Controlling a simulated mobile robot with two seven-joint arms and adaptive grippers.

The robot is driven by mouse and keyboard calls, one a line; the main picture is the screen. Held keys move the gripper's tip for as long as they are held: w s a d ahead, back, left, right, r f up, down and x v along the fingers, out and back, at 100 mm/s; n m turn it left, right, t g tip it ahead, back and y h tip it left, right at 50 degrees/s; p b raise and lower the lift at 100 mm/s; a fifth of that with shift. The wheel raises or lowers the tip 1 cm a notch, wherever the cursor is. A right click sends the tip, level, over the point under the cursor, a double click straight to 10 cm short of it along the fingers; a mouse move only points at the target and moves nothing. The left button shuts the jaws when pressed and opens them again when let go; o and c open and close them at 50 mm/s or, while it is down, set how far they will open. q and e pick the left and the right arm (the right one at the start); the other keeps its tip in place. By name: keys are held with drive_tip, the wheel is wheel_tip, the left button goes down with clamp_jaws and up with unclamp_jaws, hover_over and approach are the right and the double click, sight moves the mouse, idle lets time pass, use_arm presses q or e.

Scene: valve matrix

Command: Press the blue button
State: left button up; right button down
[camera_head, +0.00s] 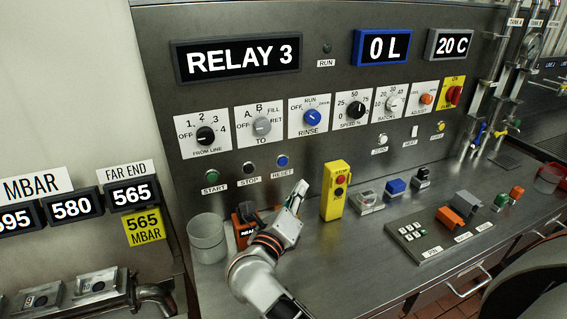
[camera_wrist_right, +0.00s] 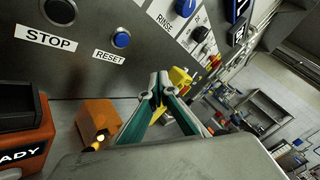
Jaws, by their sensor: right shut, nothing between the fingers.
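The round blue button (camera_head: 282,160), labelled RESET, is on the grey panel at the right end of a row with the START button (camera_head: 211,176) and STOP button (camera_head: 248,168). The blue button also shows in the right wrist view (camera_wrist_right: 122,39), up and left of the fingertips. My right gripper (camera_head: 300,186) is shut and empty, in front of the panel, below and slightly right of the blue button in the head view. In the wrist view its green-sided fingers (camera_wrist_right: 160,77) meet at the tips, apart from the button. My left gripper is not in view.
A yellow box with a red STOP button (camera_head: 335,205) stands just right of my right gripper. An orange READY box (camera_head: 246,232) and a grey cup (camera_head: 206,240) stand left of it. A small blue box (camera_head: 396,186) sits on the counter. Rotary knobs are above.

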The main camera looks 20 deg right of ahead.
sight(283, 162)
use_arm(q)
drive_tip(key=b, duration=0.1)
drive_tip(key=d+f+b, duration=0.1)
drive_tip(key=b, duration=0.1)
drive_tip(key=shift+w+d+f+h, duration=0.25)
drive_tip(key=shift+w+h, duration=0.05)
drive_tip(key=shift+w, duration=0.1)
use_arm(e)
drive_tip(key=w, duration=0.8)
drive_tip(key=shift+w+d, duration=0.25)
drive_tip(key=shift+w, duration=0.1)
drive_tip(key=shift+w, duration=0.15)
idle(0.4)
use_arm(q)
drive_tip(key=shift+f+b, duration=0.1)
drive_tip(key=shift+b, duration=0.2)
use_arm(e)
drive_tip(key=shift+w, duration=0.25)
